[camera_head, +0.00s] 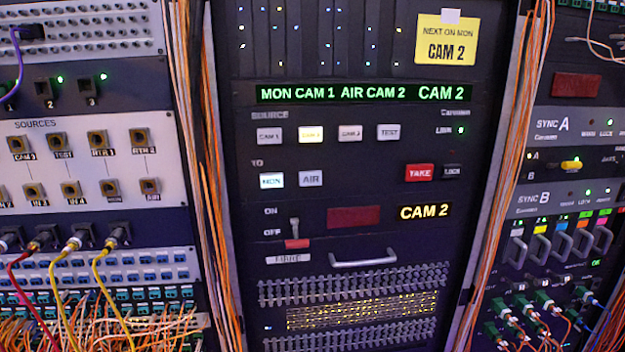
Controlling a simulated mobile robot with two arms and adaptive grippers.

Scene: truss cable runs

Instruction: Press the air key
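The AIR key (310,178) is a grey, unlit square button in the TO row of the middle rack panel. The MON key (271,180) beside it on the left is lit white. Above them is the SOURCE row, with a grey CAM 1 key (269,135), a lit yellowish key (311,134), a grey CAM 3 key (350,132) and a grey TEST key (388,132). A green display (365,92) reads MON CAM 1, AIR CAM 2, CAM 2. Neither of my grippers shows in the head view.
A red TAKE key (419,173) and dark LOCK key (452,171) sit to the right. Below are an ON/OFF lever (294,229) and a handle (363,260). Orange cable bundles (205,170) run beside the panel. A yellow note (446,40) reads NEXT ON MON CAM 2.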

